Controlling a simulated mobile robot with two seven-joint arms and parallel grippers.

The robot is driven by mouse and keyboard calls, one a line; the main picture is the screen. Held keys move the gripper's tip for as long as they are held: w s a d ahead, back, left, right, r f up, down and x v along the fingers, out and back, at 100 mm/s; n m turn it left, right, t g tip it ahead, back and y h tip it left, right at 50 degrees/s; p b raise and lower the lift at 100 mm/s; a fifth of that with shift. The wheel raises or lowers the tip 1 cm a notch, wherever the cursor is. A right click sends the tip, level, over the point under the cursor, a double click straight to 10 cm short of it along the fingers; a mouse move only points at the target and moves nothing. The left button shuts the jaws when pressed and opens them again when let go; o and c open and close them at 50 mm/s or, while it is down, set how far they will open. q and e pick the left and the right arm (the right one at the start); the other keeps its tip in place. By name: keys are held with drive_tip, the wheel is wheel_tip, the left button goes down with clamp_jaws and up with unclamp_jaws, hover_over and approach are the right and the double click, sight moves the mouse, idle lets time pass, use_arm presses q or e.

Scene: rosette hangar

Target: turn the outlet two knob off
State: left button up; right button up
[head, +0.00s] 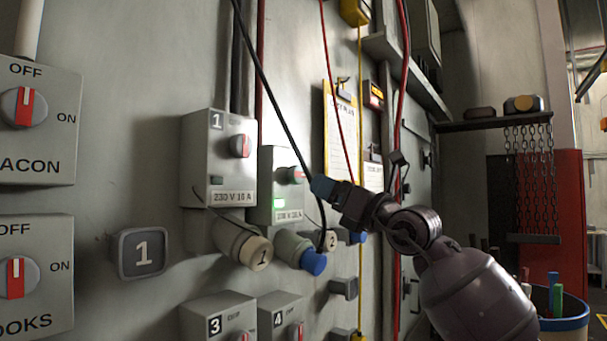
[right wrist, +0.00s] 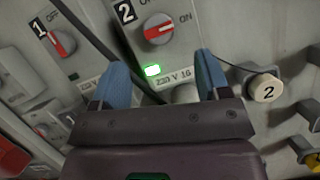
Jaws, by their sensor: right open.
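The outlet two box (head: 267,190) is grey and stands on the wall right of outlet one. Its red knob (right wrist: 159,29) shows in the right wrist view, with the red bar turned toward ON. Its green lamp (right wrist: 152,71) is lit, and also glows in the head view (head: 280,203). My right gripper (right wrist: 160,78) is open and empty, with blue fingertips apart. It is in front of the box, below the knob in the right wrist view and not touching it. In the head view the right gripper (head: 322,187) is just right of the knob (head: 291,175). My left gripper is out of view.
The outlet one box (head: 216,150) is close on the left. A blue plug (head: 313,263) and cap 2 (right wrist: 265,88) hang below outlet two. A black cable (head: 278,95) crosses in front of the boxes. Boxes three (head: 217,320) and four (head: 281,315) are below.

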sight(300, 174)
drive_tip(key=p+x, duration=0.2)
drive_tip(key=x, duration=0.4)
drive_tip(key=shift+w+a+r, duration=0.15)
drive_tip(key=shift+a+r, duration=0.1)
drive_tip(key=shift+w+a+r, duration=0.1)
drive_tip(key=shift+w+a, duration=0.15)
drive_tip(key=shift+w+a+r, duration=0.1)
drive_tip(key=shift+a, duration=0.1)
drive_tip(key=c, duration=0.9)
